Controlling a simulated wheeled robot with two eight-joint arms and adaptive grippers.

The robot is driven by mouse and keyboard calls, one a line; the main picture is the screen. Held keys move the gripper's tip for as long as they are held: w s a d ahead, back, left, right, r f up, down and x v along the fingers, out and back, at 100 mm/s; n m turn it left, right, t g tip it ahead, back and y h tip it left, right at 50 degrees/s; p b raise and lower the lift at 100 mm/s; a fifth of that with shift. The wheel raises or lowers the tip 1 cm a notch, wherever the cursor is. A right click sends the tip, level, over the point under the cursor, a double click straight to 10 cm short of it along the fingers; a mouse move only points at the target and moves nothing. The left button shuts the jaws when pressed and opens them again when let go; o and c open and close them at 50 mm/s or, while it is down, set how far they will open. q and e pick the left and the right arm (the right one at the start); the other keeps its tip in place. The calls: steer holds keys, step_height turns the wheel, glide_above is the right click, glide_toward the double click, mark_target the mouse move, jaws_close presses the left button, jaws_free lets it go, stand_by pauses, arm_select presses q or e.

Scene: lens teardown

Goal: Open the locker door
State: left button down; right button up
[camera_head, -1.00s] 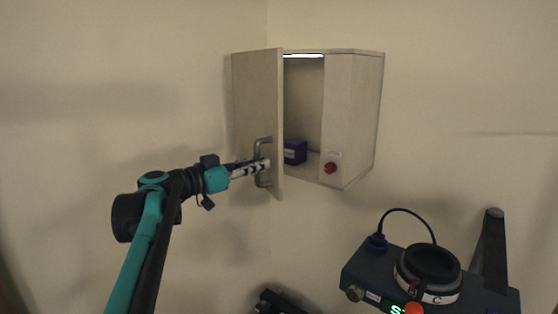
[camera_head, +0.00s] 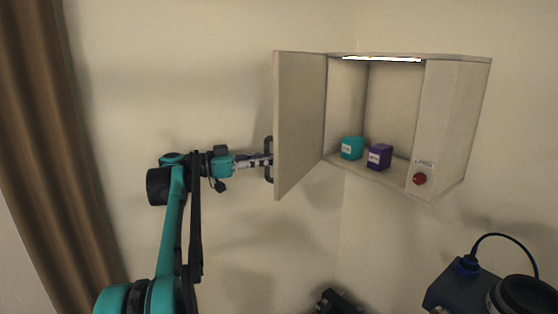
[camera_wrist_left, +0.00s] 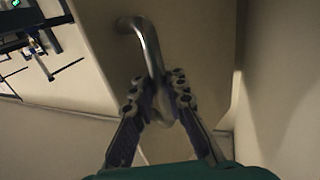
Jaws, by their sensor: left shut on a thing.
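The locker (camera_head: 448,130) is a pale wooden box on the wall in the head view. Its door (camera_head: 298,120) is hinged at the left and stands swung wide out, so the inside shows. My left gripper (camera_head: 266,160) is shut on the door handle (camera_head: 269,146), a grey metal bar on the door's outer face. The wrist view shows both fingers around the handle (camera_wrist_left: 150,48).
Inside the locker are a teal box (camera_head: 352,148) and a purple box (camera_head: 379,156) under a lit strip. A red knob (camera_head: 419,179) is on the front panel. A dark machine (camera_head: 455,290) stands at lower right. A brown curtain (camera_head: 50,150) hangs at left.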

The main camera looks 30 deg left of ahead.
arm_select(q)
steer(key=shift+a, duration=0.2)
steer(key=c, duration=1.6)
jaws_free()
steer(key=shift+o, duration=0.2)
steer(key=shift+s, duration=0.15)
steer(key=shift+a, duration=0.1)
steer(key=v, duration=0.7)
steer(key=shift+s, duration=0.15)
